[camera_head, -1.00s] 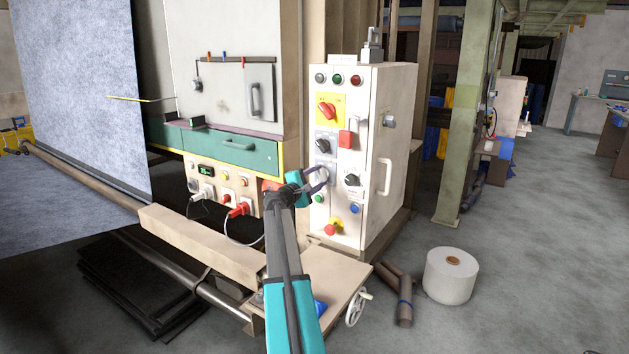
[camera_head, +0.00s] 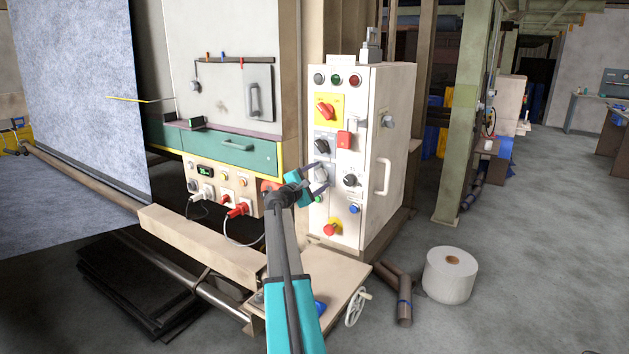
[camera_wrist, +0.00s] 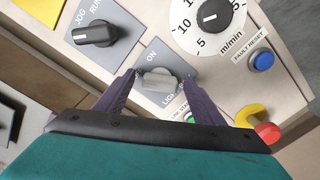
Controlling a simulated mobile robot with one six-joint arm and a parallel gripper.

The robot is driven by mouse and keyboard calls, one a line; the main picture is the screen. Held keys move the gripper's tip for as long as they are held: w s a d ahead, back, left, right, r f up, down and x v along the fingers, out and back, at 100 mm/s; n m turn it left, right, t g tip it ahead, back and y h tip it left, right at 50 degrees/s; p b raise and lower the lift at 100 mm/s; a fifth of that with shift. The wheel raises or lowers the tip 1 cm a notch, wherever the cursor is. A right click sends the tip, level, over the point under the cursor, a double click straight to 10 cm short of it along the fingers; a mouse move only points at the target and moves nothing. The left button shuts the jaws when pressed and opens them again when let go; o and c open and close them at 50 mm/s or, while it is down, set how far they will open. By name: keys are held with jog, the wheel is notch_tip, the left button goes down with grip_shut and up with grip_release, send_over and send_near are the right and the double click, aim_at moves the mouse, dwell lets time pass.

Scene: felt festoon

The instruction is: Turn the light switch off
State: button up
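The light switch is a grey rotary knob (camera_wrist: 158,80) on a grey plate with ON above it and a partly hidden LIGHT label below. It is on the front of the white control cabinet (camera_head: 393,150). My gripper (camera_wrist: 157,88) is open, with one dark finger on each side of the knob. The fingertips are close to the knob's sides; I cannot tell whether they touch it. In the head view my gripper (camera_head: 321,179) is at the cabinet front, partly covering the light switch.
Nearby controls are the JOG/RUN knob (camera_wrist: 98,33), the m/min dial (camera_wrist: 210,16), the blue fault reset button (camera_wrist: 261,60) and a red stop button (camera_wrist: 267,132). A white roll (camera_head: 450,277) stands on the floor.

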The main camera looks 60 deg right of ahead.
jog(key=shift+w+a+f, duration=0.1)
jog(key=shift+w, duration=0.05)
jog(key=shift+a, duration=0.1)
jog(key=shift+a+f, duration=0.1)
jog(key=shift+a, duration=0.4)
jog(key=a+b, duration=0.3)
jog(key=a, duration=0.9)
jog(key=shift+a, duration=0.35)
